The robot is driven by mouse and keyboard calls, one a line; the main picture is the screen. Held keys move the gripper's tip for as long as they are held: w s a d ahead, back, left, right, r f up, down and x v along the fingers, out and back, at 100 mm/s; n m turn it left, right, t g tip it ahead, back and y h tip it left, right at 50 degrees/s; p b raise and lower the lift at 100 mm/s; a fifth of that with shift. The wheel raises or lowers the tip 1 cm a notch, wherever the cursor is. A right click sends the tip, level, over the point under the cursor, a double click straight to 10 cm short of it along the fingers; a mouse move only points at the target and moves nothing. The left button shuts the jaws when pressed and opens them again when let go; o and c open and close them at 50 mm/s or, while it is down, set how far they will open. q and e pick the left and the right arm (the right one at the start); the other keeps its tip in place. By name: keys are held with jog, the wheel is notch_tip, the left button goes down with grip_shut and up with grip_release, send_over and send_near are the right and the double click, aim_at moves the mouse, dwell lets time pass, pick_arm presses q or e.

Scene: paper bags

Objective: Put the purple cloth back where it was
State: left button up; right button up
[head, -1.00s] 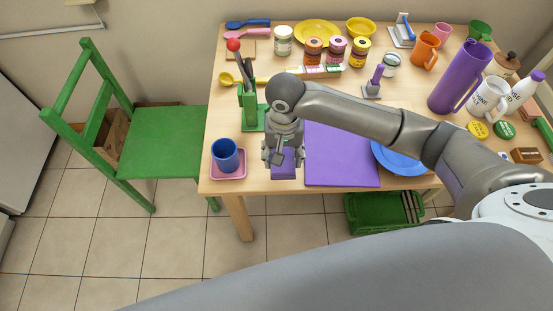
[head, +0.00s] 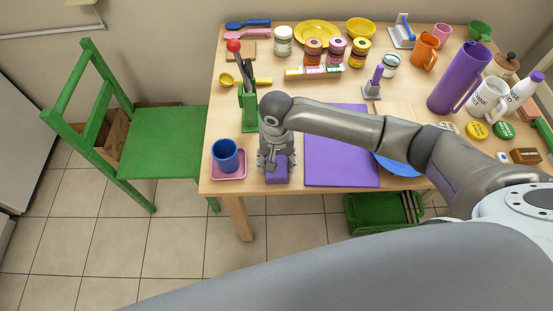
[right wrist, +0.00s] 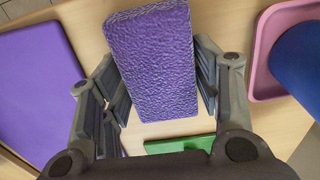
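The purple cloth (head: 277,174) is a small folded block with a wrinkled surface, near the front edge of the table, between the blue cup and the purple mat. It fills the middle of the right wrist view (right wrist: 152,62). My right gripper (head: 276,160) points down over it. In the right wrist view its fingers (right wrist: 160,85) lie along both sides of the cloth, seemingly against it, and the cloth sits slightly skewed between them. Whether its underside touches the table is hidden. My left gripper is not in view.
The blue cup (head: 225,153) on a pink tray (head: 232,175) is close on the left. The purple mat (head: 340,160) is close on the right. A green utensil holder (head: 249,112) stands behind. Jars, mugs and a tall purple pitcher (head: 458,82) crowd the back and right.

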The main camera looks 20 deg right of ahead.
aim_at(276, 161)
jog(key=o, duration=0.4)
jog(key=shift+o, duration=0.2)
notch_tip(276, 161, up, 12)
jog(key=shift+r, duration=0.2)
dwell(0.3)
